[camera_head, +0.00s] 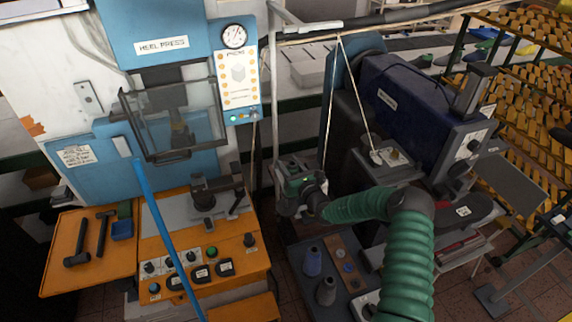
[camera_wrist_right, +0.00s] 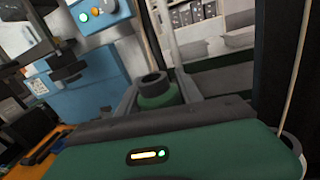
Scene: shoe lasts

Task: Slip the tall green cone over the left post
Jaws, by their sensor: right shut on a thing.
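My right gripper (camera_head: 296,194) hangs in front of the machines, above the dark bench. In the right wrist view a green cone (camera_wrist_right: 157,94) with a dark, open-looking top sits between the fingers, and the gripper is shut on it. In the head view the cone is mostly hidden by the gripper; a little green (camera_head: 293,184) shows there. My left gripper is not in view.
The blue heel press (camera_head: 165,45) and its orange control table (camera_head: 205,255) stand at left. A dark blue machine (camera_head: 405,100) stands behind at right. Cords (camera_head: 356,95) hang near the gripper. A dark bench (camera_head: 300,283) lies below it.

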